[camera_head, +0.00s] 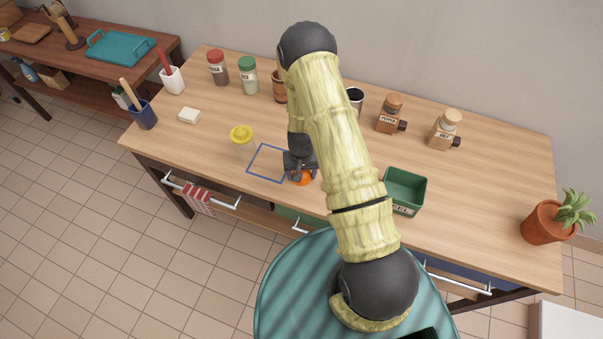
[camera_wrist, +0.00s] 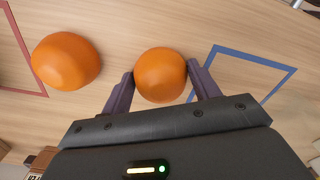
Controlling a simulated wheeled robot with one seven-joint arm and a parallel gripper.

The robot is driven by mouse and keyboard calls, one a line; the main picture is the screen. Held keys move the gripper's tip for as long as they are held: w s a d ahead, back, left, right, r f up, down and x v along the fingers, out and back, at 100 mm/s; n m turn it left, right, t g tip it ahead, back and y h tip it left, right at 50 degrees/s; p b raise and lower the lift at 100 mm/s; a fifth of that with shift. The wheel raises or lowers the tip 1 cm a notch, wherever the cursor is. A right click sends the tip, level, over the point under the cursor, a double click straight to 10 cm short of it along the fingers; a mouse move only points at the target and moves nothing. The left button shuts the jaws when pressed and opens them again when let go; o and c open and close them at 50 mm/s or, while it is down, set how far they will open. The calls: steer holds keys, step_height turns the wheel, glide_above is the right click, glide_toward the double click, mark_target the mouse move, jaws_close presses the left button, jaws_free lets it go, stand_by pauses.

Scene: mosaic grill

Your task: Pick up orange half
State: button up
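An orange half (camera_wrist: 160,75) shows its rounded top between the two fingers of my gripper (camera_wrist: 161,72) in the wrist view. A fingertip stands right at each side of it; whether they press on it I cannot tell. It appears to be at table level. In the head view this orange half (camera_head: 304,179) shows partly under my gripper (camera_head: 298,172). A second, similar orange piece (camera_wrist: 66,61) lies to the left in the wrist view, apart from the fingers; my arm seems to hide it in the head view.
A blue outlined square (camera_head: 264,147) lies beside the gripper. A red outline (camera_wrist: 30,91) shows in the wrist view. A yellow-topped clear item (camera_head: 242,137) stands left, a green bin (camera_head: 405,187) right. Jars and mills (camera_head: 391,113) line the back. A plant (camera_head: 548,222) stands far right.

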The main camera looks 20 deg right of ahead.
mark_target(302, 172)
steer(key=c, duration=0.3)
steer(key=shift+r, duration=0.15)
step_height(302, 172, up, 10)
steer(key=shift+f+b, duration=0.1)
steer(key=shift+b, duration=0.85)
steer(key=shift+f, duration=0.1)
steer(key=f, duration=0.1)
steer(key=f+n, duration=0.1)
steer(key=f, duration=0.1)
steer(key=f+n, duration=0.1)
steer(key=f, duration=0.1)
steer(key=shift+w+f, duration=0.1)
steer(key=shift+w, duration=0.15)
